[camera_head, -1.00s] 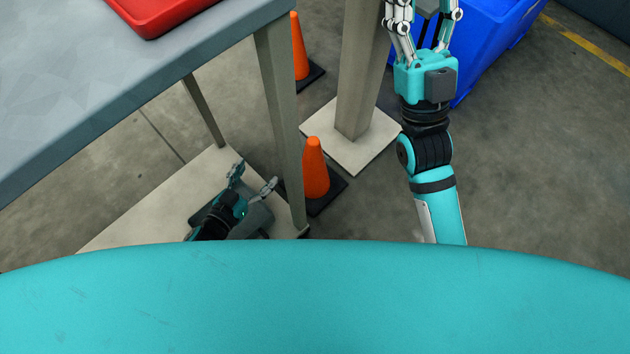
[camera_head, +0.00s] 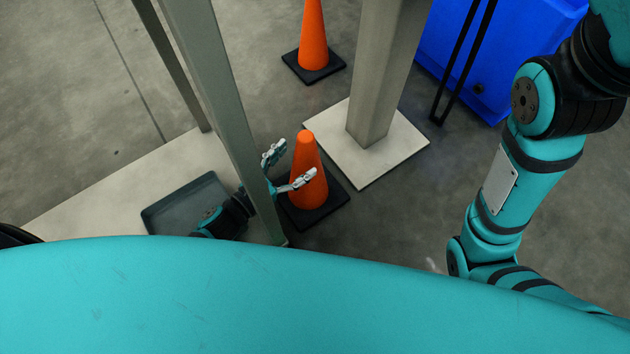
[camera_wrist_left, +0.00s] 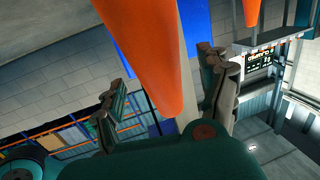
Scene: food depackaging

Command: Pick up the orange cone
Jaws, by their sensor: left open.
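The nearer orange cone (camera_head: 306,190) stands upright on its black square base, beside a grey table leg. My left gripper (camera_head: 288,167) is open and low at this cone, with one finger in front of its upper part and the other at its left side. In the left wrist view the cone (camera_wrist_left: 150,55) fills the space between the spread fingers (camera_wrist_left: 165,105); I cannot tell whether they touch it. A second orange cone (camera_head: 312,40) stands farther back. My right arm reaches out of the frame at top right, and its gripper is hidden from view.
The grey table leg (camera_head: 217,100) is close to my left gripper. A dark grey tray (camera_head: 165,210) lies on the pale low shelf (camera_head: 95,190). A post (camera_head: 385,75) on a white plate (camera_head: 400,150) stands right of the cone. A blue bin (camera_head: 480,60) is behind.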

